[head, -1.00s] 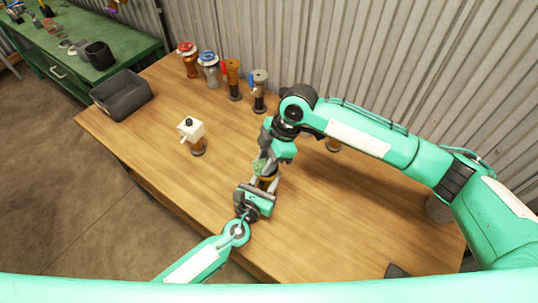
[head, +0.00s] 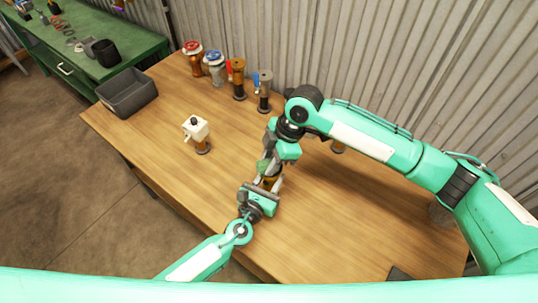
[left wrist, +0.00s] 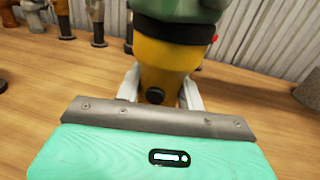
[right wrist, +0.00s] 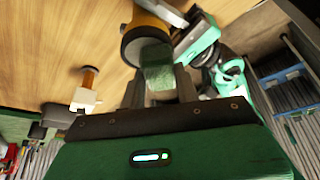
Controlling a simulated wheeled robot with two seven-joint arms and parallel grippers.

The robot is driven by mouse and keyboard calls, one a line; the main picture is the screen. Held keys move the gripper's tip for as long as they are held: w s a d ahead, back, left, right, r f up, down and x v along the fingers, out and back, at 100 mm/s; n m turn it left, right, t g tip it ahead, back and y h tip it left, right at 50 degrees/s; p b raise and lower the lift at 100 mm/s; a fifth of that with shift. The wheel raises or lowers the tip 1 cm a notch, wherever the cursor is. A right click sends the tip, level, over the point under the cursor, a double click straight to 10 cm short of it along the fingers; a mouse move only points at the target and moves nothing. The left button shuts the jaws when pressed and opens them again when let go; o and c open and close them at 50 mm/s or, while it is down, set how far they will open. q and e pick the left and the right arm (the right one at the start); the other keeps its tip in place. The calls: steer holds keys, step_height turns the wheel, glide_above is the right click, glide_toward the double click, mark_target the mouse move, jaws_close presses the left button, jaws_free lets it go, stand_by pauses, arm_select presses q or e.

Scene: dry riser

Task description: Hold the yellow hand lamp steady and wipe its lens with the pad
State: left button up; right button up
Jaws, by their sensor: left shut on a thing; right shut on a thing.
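The yellow hand lamp (left wrist: 165,62) stands between the two fingers of my left gripper (left wrist: 160,92), which is shut on its body. A dark band rings the lamp near its top. My right gripper (right wrist: 160,92) is shut on a green pad (right wrist: 158,72). In the right wrist view the pad lies against the dark-rimmed lens end of the lamp (right wrist: 150,28); the lens itself is mostly hidden. In the head view the left gripper (head: 265,188) is below the right gripper (head: 272,165), and the lamp between them is mostly covered.
A white box-topped fitting (head: 196,129) stands left of the grippers on the wooden table (head: 150,150). Several valve fittings with red, blue, orange and grey tops (head: 236,80) line the wall. A grey bin (head: 128,93) sits at the table's left end.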

steer(key=shift+w+d, duration=0.85)
steer(key=shift+w, duration=0.2)
steer(key=shift+s+d, duration=0.4)
steer(key=shift+s, duration=0.05)
steer(key=shift+s+a, duration=0.85)
steer(key=shift+s, duration=0.05)
steer(key=shift+r, duration=4)
steer(key=d, duration=0.8)
